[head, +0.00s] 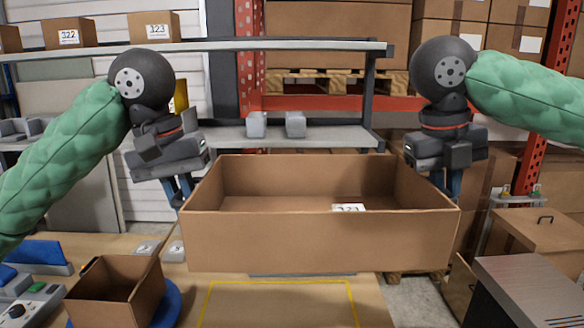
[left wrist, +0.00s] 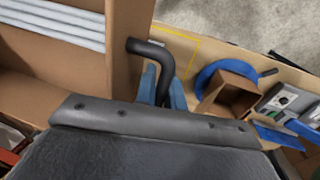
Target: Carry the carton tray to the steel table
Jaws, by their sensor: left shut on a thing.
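The carton tray (head: 320,240) is a long, open brown box in the middle of the head view. It looks level and raised above the wooden table. My left gripper (head: 180,190) is at its left end; in the left wrist view its blue fingers (left wrist: 163,95) are shut on the tray's black handle (left wrist: 150,50). My right gripper (head: 447,185) is at the right end, its fingertips partly hidden by the tray. A white label (head: 348,208) shows inside, and grey bars (left wrist: 50,25) in the left wrist view. A steel-topped table (head: 530,288) is at lower right.
The wooden table (head: 375,310) has a yellow outline below the tray. A small open carton (head: 115,292) on a blue disc and a control box (head: 35,305) are at lower left. Shelves (head: 300,130) stand behind; cartons (head: 540,230) stand at right.

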